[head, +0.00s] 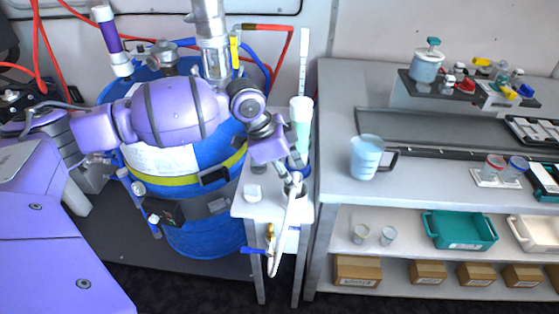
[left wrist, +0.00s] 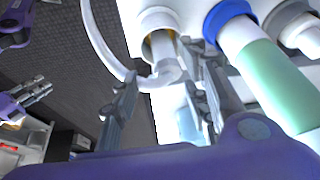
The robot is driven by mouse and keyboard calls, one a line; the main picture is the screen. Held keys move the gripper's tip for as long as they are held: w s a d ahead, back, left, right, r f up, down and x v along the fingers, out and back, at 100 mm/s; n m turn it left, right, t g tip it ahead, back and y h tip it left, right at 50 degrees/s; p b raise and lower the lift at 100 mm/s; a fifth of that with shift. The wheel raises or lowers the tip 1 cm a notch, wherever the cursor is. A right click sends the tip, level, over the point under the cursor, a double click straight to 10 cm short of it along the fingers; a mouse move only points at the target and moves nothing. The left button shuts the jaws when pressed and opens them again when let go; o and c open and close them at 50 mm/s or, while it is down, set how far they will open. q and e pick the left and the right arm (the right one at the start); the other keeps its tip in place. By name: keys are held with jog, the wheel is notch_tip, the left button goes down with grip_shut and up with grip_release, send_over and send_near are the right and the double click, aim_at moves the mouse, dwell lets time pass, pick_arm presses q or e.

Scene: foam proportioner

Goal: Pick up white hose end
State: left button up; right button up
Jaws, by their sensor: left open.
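The white hose (head: 278,238) hangs in a loop at the front of the small white stand. In the left wrist view, the hose (left wrist: 101,43) curves down to its white end (left wrist: 166,72), which lies between my fingers, close below a white cylindrical fitting. My left gripper (head: 291,180) is over the stand's front edge; in the left wrist view, its open fingers (left wrist: 160,68) lie on either side of the hose end. Contact cannot be made out. Purple parts with grey prongs at the wrist view's left edge may be my right gripper; their state is unclear.
A blue drum (head: 205,240) stands left of the stand (head: 243,208). A tall green-and-white cylinder (head: 301,125) rises close behind my gripper. The bench to the right holds a jug (head: 366,157).

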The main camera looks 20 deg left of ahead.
aim_at(295, 177)
pick_arm(q)
jog(key=x, duration=0.4)
jog(key=shift+w+d, duration=0.15)
jog(key=shift+w, duration=0.2)
jog(key=shift+s, duration=0.1)
jog(key=shift+c, duration=0.5)
grip_shut()
